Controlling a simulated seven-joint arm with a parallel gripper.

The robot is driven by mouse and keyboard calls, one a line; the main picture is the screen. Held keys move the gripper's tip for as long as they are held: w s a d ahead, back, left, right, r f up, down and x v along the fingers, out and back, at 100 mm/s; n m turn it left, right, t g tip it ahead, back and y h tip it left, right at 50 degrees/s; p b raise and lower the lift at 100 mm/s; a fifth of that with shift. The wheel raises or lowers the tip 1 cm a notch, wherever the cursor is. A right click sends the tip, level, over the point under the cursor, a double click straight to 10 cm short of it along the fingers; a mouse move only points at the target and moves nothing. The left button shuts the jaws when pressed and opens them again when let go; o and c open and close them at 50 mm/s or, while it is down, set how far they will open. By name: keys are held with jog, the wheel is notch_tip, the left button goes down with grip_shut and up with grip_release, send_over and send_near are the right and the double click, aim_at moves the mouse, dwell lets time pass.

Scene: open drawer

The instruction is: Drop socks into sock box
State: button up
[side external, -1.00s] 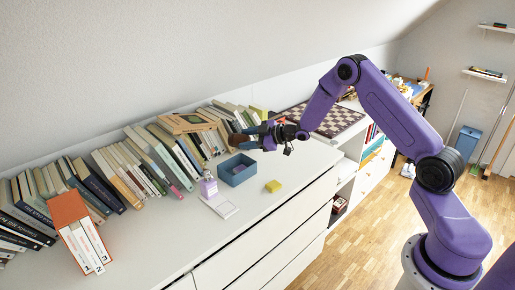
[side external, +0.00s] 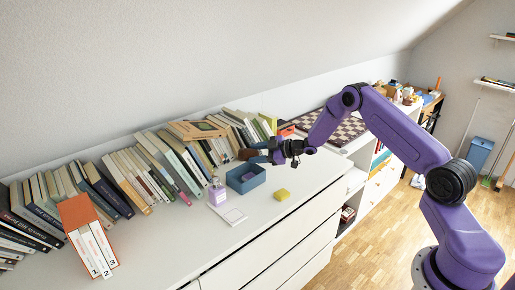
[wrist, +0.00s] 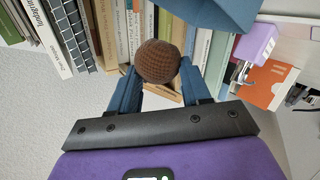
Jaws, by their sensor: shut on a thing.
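My gripper (wrist: 160,80) is shut on a brown knitted ball (wrist: 158,62), which looks like a rolled sock. In the side view my gripper (side external: 258,152) holds the ball (side external: 246,154) above the back part of the blue open box (side external: 250,187) on the white dresser top. A small purple thing (side external: 248,176) lies inside the box; I cannot tell whether it is a sock. In the wrist view one edge of the blue box (wrist: 215,12) shows at the top, and its inside is hidden.
A row of leaning books (side external: 170,160) stands along the wall behind the box. A purple bottle (side external: 217,194), a white square frame (side external: 234,215) and a yellow block (side external: 282,195) are near the box. A chessboard (side external: 345,130) lies to the right. The dresser's front is clear.

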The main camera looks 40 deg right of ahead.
jog(key=shift+f, duration=0.3)
jog(key=o, duration=1.1)
jog(key=v, duration=1.7)
jog(key=shift+s, duration=0.25)
jog(key=shift+d, duration=0.1)
